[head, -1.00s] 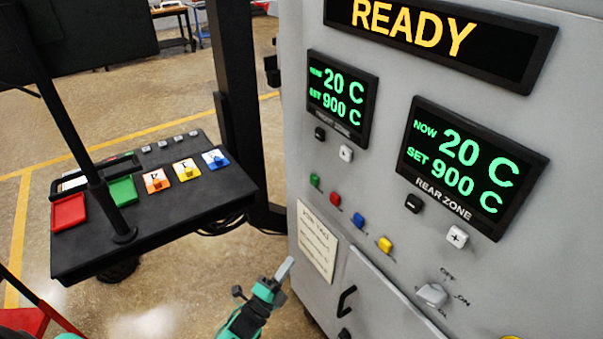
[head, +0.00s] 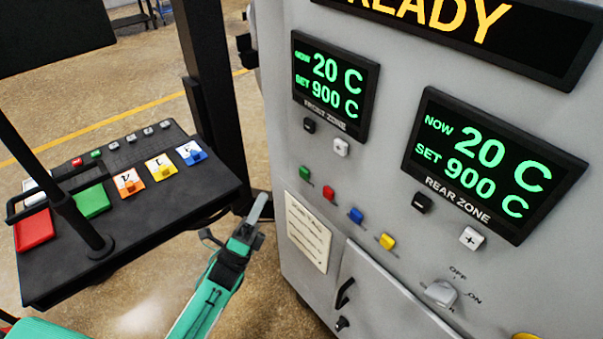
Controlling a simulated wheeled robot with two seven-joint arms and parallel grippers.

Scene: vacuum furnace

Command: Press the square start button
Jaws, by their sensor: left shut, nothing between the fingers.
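The furnace's grey front panel (head: 400,130) fills the right of the head view. A black console (head: 150,225) at the left carries a large red square (head: 34,229) and a large green square (head: 91,201). My left gripper (head: 259,207) is shut and empty, left of the furnace panel and right of the console, touching neither. My right gripper is not in view.
The READY display (head: 470,25), two zone displays, a paper note (head: 308,232), a rotary switch (head: 441,292) and a door handle (head: 345,292) are on the furnace. A dark post (head: 205,100) stands behind the gripper. Open floor shows between console and furnace.

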